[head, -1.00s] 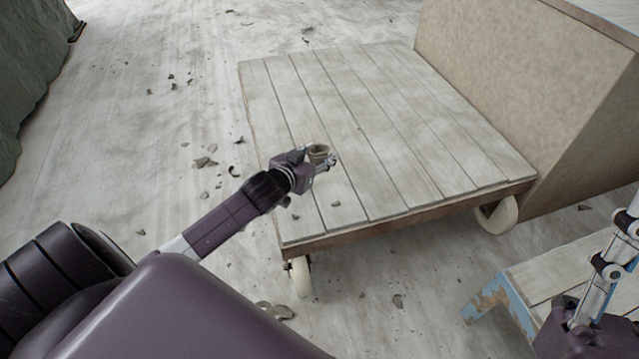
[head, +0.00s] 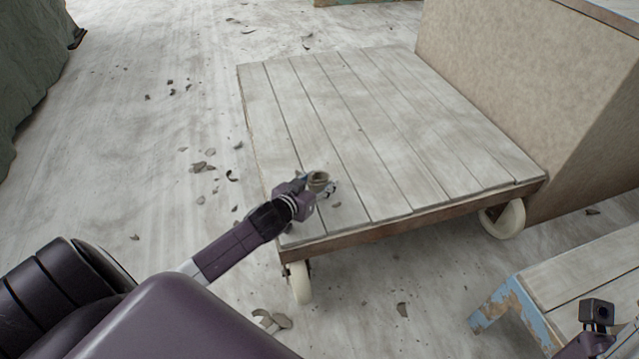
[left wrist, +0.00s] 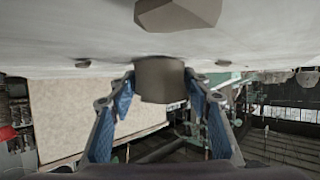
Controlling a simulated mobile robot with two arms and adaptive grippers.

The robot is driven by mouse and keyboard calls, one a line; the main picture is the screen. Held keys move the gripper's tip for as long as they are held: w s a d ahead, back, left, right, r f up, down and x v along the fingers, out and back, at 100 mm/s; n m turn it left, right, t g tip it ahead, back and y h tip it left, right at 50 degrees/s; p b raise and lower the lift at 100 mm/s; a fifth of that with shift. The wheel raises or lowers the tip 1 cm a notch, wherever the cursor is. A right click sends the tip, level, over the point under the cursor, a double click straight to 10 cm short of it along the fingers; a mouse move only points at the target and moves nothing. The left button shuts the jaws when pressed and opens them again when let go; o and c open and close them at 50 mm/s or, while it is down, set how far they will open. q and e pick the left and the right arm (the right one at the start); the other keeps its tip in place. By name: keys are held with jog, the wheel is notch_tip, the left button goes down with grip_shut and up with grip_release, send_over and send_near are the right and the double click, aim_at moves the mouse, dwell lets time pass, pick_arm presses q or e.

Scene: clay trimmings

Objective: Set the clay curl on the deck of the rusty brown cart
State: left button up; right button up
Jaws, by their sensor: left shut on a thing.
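The clay curl (head: 318,179) is a small grey-brown ring-like piece. My left gripper (head: 322,186) is shut on it, over the near left part of the cart's deck. In the left wrist view the curl (left wrist: 160,80) sits between the two blue fingers of the gripper (left wrist: 160,95). The rusty brown cart (head: 400,125) has a pale plank deck, a brown front edge and cream wheels. I cannot tell whether the curl touches the deck. Part of my right arm shows at the lower right; its fingers are not seen.
A large beige block (head: 520,90) stands along the right side of the cart. A low bench with peeling blue legs (head: 500,300) is at the lower right. Clay scraps (head: 200,167) lie on the floor to the left. Most of the deck is clear.

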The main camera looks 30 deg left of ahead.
pick_arm(q)
jog(key=o, duration=1.2)
jog(key=shift+o, duration=0.2)
